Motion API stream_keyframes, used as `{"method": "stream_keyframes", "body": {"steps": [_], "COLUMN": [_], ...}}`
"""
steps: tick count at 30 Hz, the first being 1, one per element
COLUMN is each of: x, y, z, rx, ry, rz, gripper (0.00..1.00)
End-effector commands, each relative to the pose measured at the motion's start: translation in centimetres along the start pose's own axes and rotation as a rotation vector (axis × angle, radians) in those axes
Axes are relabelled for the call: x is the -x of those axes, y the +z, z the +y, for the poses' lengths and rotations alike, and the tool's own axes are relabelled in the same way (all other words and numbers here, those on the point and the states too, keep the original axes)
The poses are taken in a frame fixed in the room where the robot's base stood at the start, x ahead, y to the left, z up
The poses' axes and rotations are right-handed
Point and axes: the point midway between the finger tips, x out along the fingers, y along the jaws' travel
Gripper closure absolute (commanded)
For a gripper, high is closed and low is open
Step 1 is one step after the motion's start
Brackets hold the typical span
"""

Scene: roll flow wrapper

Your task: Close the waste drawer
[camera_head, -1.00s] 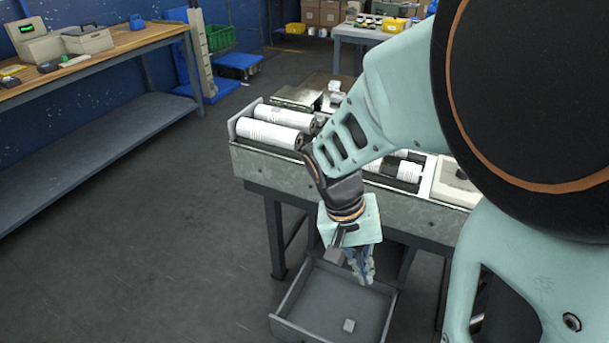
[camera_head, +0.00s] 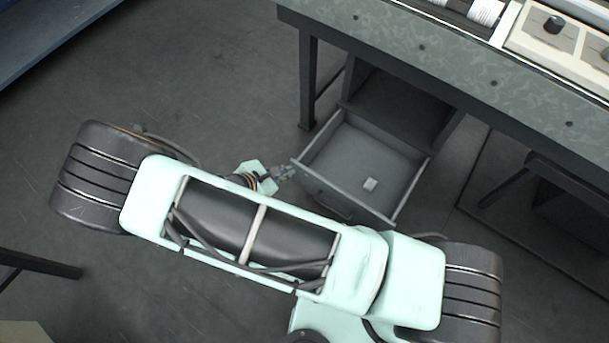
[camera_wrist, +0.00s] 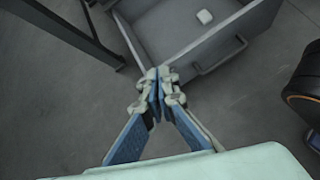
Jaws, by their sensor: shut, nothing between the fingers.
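The waste drawer (camera_head: 330,192) is a grey open-topped box pulled out from the cabinet under the wrapper's table. A small white block (camera_head: 370,184) lies on its floor. In the wrist view the drawer (camera_wrist: 207,50) shows its front panel with a dark bar handle (camera_wrist: 222,56), and the block (camera_wrist: 204,17) is inside. My gripper (camera_head: 290,172) is at the drawer's front left corner, outside the box. Its fingers (camera_wrist: 158,76) are shut and empty, with tips close to that corner; I cannot tell if they touch it.
The dark cabinet opening (camera_head: 398,108) is behind the drawer, under the wrapper frame (camera_head: 430,50). A table leg (camera_head: 308,85) stands left of the drawer. The floor (camera_head: 200,80) to the left is clear. Another workbench shelf (camera_head: 45,30) is at the upper left.

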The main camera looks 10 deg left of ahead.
Motion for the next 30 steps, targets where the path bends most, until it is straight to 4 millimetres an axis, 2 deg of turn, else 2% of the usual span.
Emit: {"method": "stream_keyframes", "body": {"steps": [1,3,6,9,14,27,30], "x": [-1.1,-1.9,-2.7,-3.1,-4.5,-13.5,-14.4], "y": [-2.5,-4.7,-6.7,-7.7,-7.9,-8.3,-7.1], "z": [-1.0,-2.0,-3.0,-3.4,-3.5,-3.0,-2.4], "rx": [0.091,0.194,0.292,0.339,0.350,0.346,0.344], "ry": [0.020,0.042,0.063,0.072,0.073,0.072,0.073], "rz": [0.004,0.011,0.020,0.024,0.025,0.024,0.024], "gripper": [1.00,1.00,1.00,1.00,1.00,1.00,1.00]}}
